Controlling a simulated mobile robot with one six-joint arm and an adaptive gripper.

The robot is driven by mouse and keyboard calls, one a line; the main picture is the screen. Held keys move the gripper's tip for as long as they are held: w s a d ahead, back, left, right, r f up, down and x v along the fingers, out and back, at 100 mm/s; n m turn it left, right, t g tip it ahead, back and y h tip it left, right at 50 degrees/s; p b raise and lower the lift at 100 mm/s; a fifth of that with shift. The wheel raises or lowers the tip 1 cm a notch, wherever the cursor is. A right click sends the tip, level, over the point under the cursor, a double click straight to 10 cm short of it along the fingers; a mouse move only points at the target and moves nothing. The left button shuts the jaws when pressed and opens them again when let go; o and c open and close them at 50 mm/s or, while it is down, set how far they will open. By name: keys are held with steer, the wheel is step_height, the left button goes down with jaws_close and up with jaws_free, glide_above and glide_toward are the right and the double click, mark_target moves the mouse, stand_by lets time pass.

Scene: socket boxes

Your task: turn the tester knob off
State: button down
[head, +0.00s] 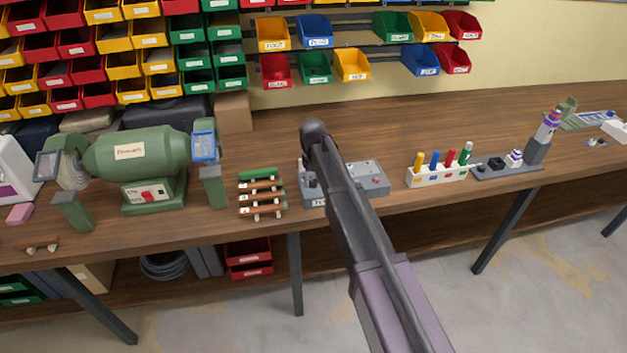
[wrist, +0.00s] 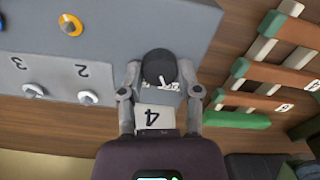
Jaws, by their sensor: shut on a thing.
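The tester is a grey box on the bench; it shows in the head view (head: 372,180), partly behind my arm, and fills the upper left of the wrist view (wrist: 125,25). Its round dark knob (wrist: 160,66) has a short white pointer mark toward the bottom of the wrist picture. White lettering beside the knob is partly covered and I cannot read it. My gripper (wrist: 160,78) has one finger on each side of the knob and is shut on it. In the head view my arm hides most of the fingers and the knob.
Toggle switches (wrist: 88,97) marked 2 and 3 and a yellow-ringed button (wrist: 70,24) are on the tester. A rack with green and brown bars (head: 262,190) stands close on its left. A white block with coloured pegs (head: 437,175) stands to its right.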

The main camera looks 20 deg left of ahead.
steer(key=shift+d+n, duration=0.1)
steer(key=shift+n, duration=0.2)
steer(key=shift+c, duration=1.5)
jaws_free()
steer(key=shift+r, duration=0.1)
